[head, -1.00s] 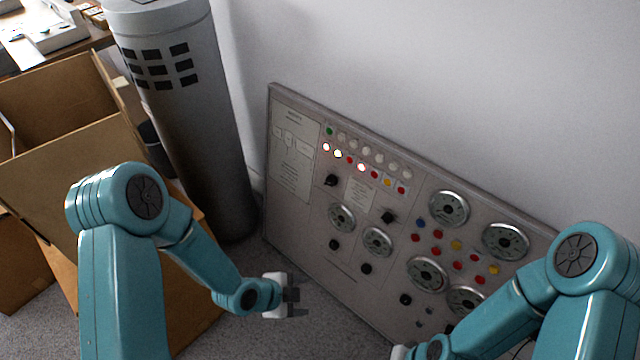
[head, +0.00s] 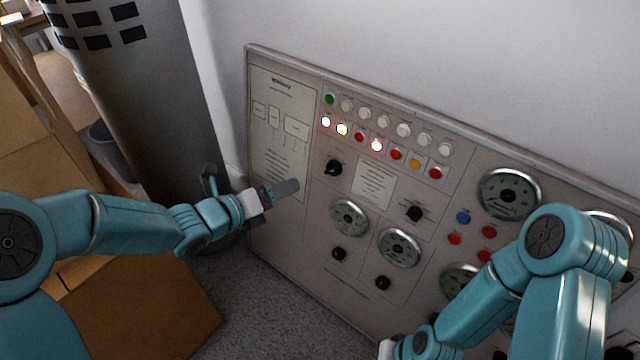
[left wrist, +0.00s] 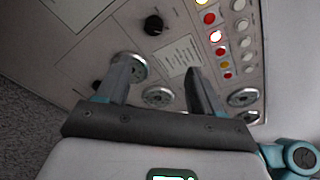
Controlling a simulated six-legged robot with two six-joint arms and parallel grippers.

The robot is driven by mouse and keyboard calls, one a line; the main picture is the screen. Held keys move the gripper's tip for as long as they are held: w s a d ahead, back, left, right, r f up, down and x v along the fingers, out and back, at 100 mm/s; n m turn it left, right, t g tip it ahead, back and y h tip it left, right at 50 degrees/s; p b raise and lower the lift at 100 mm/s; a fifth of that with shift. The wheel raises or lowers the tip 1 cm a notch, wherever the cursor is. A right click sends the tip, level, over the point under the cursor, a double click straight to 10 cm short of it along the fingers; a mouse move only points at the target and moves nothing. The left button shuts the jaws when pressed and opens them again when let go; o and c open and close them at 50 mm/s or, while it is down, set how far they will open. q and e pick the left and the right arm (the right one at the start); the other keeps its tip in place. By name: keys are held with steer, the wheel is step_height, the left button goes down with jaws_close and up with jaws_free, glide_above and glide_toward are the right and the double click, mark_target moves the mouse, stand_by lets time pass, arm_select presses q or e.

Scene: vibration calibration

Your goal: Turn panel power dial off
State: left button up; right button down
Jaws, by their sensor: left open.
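The grey control panel (head: 275,215) leans against the wall, with several black knobs on its face. The upper black knob (head: 333,167) sits below the row of lit lamps; it also shows in the left wrist view (left wrist: 154,24), beyond my fingertips. Another black knob (head: 413,214) is lower right. I cannot read which one is the power dial. My left gripper (head: 287,188) is open and empty, in front of the panel's left part, left of the upper knob. Its two spread fingers show in the left wrist view (left wrist: 160,72). My right gripper (head: 387,349) is only partly seen at the bottom edge.
Round gauges (head: 350,217) and rows of coloured buttons (head: 397,154) crowd the panel. A dark grey cylinder (head: 150,110) stands left of it. Cardboard boxes (head: 150,310) stand at the left. Carpeted floor (head: 270,310) is clear before the panel.

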arm_select(q)
step_height(320, 180, down, 2)
steer(key=b, duration=0.7)
glide_toward(329, 173)
steer(key=shift+t, duration=0.3)
steer(key=x, duration=0.8)
steer(key=shift+w+d+f, duration=0.15)
steer(key=shift+d+f, duration=0.1)
steer(key=shift+d, duration=0.15)
steer(key=shift+c, duration=0.4)
steer(key=c, duration=1)
